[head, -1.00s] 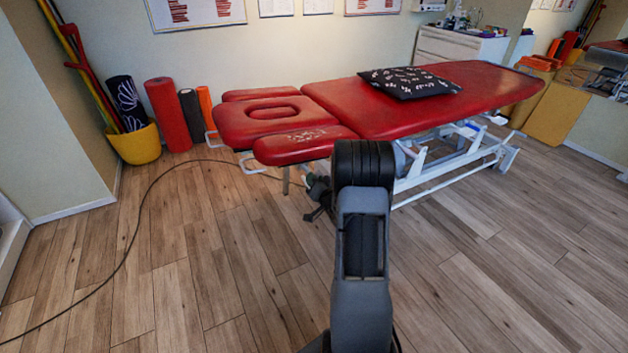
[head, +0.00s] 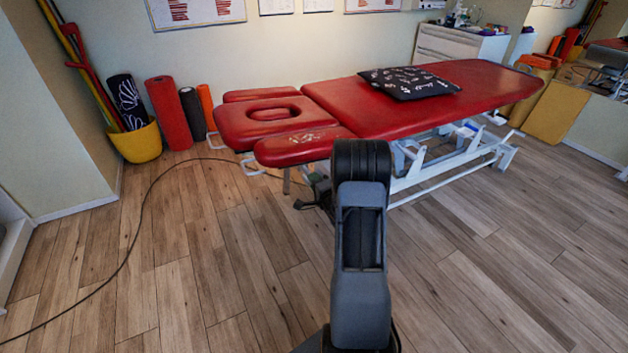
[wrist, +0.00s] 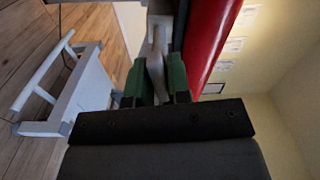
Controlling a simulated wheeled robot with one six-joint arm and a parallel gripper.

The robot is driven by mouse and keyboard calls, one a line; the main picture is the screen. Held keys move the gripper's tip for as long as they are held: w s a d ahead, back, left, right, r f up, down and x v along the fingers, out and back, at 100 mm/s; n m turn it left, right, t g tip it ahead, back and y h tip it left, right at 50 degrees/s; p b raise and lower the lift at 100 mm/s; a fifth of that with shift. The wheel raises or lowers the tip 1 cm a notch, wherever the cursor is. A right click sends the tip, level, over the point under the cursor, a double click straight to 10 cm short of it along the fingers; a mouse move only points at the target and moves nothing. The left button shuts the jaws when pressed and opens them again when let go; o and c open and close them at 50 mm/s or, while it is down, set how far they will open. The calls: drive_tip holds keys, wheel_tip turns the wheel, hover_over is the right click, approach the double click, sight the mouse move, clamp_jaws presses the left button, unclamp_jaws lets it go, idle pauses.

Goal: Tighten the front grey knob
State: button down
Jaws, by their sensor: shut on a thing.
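The red treatment table (head: 400,110) stands beyond my arm, with its near armrest (head: 300,147) towards me. In the wrist view my gripper (wrist: 160,82) has its green fingers closed around a pale grey piece (wrist: 156,68) below the red padding (wrist: 208,40). This appears to be the front grey knob; its outline is mostly hidden between the fingers. In the head view my gripper (head: 314,190) is low beside the armrest, partly hidden by my arm.
The table's white base frame (head: 455,160) reaches right along the floor. A black patterned pillow (head: 410,83) lies on the table. A black cable (head: 140,205) curves over the floor at left. A yellow bucket (head: 137,143) and upright rolls stand by the wall. The near floor is clear.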

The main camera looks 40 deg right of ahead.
drive_tip(key=shift+m+p, duration=0.3)
drive_tip(key=shift+m, duration=0.8)
drive_tip(key=c, duration=1.1)
unclamp_jaws()
drive_tip(key=shift+s, duration=0.1)
drive_tip(key=s, duration=0.4)
drive_tip(key=s+a+p, duration=0.1)
drive_tip(key=s, duration=0.4)
drive_tip(key=s+a, duration=0.1)
drive_tip(key=s, duration=0.3)
drive_tip(key=shift+s+p, duration=0.25)
drive_tip(key=shift+p, duration=0.1)
